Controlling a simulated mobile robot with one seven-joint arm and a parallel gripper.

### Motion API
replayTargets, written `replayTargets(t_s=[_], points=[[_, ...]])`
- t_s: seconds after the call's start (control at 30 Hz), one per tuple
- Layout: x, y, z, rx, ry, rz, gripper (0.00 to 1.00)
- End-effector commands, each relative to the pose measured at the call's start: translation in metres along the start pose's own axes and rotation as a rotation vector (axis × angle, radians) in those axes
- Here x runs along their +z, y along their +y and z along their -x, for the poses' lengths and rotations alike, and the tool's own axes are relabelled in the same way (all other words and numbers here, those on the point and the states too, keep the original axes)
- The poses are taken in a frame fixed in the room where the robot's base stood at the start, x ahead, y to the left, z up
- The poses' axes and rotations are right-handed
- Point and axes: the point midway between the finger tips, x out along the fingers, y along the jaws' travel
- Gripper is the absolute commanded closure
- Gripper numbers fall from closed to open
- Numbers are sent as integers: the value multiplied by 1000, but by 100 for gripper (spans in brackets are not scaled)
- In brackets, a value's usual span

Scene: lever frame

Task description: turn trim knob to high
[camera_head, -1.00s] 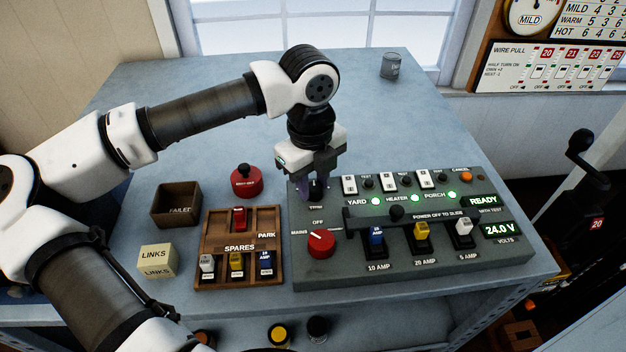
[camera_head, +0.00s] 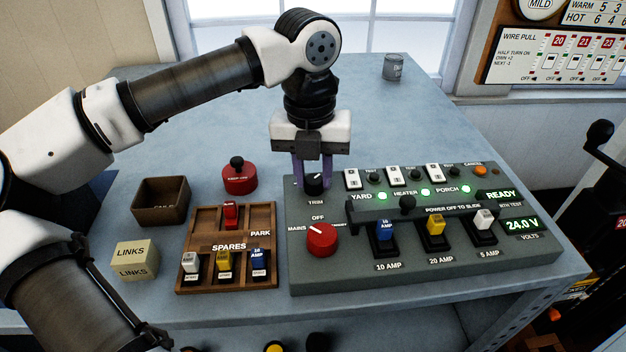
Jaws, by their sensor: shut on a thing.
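The trim knob (camera_head: 314,184) is a small black knob with a white pointer mark at the upper left of the grey control panel (camera_head: 420,274), above the label TRIM. My gripper (camera_head: 313,178) points down over it, with its two purple-grey fingers on the knob's left and right sides, shut on it. The white mark on the knob's top shows between the fingers. The scale around the knob is too small or hidden to read.
A red MAINS knob (camera_head: 321,239) sits just below the trim knob. A black slide bar (camera_head: 408,205) and several fuses lie to the right. A SPARES rack (camera_head: 207,273), a LINKS block (camera_head: 134,261), an open box (camera_head: 160,202) and a red knobbed object (camera_head: 240,177) stand left.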

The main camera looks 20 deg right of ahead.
Motion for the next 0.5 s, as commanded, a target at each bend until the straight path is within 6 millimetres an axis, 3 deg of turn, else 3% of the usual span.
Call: replayTargets(t_s=[0.5], points=[[1,-2,-1,-1,17,-490,95]])
